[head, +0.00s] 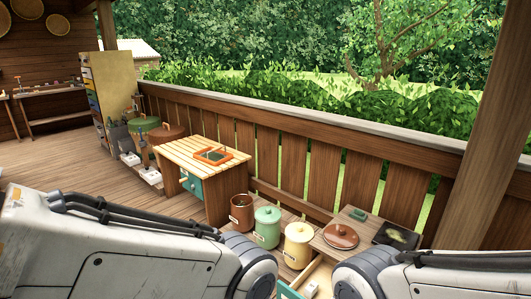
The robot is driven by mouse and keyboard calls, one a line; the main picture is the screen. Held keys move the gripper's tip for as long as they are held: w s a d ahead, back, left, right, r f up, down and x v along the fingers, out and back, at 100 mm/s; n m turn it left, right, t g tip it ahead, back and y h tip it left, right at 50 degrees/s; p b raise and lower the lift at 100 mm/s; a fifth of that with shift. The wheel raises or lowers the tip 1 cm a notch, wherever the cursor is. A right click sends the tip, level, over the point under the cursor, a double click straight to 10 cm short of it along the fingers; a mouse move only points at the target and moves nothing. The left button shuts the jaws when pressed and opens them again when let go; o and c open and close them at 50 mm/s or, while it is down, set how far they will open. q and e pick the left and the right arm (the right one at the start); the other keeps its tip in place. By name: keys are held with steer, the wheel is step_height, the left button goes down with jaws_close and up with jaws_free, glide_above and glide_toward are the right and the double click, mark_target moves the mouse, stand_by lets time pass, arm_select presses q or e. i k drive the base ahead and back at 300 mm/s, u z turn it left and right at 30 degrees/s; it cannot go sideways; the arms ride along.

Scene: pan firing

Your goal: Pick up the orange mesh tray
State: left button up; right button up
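A small orange-framed tray (203,156) lies flat on the right part of a slatted wooden table (181,148), beside the railing. Its inside looks dark, and a thin upright piece shows at its far edge. The mesh is too small to make out. My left arm fills the lower left and my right arm the lower right, both in front of and well short of the table. Neither gripper shows in the head view.
Brown, green and yellow canisters (267,227) stand right of the table. A low bench by the railing holds a brown round lid (341,236) and a dark square plate (396,236). An open drawer (318,279) lies below. Deck floor (72,167) is clear to the left.

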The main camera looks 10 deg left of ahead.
mark_target(215, 157)
steer(key=u, duration=0.85)
steer(key=i, duration=1.5)
steer(key=u, duration=0.8)
steer(key=i, duration=3.35)
steer(key=z, duration=1.4)
steer(key=i, duration=0.95)
steer(key=z, duration=1.25)
steer(key=i, duration=0.3)
steer(key=z, duration=0.15)
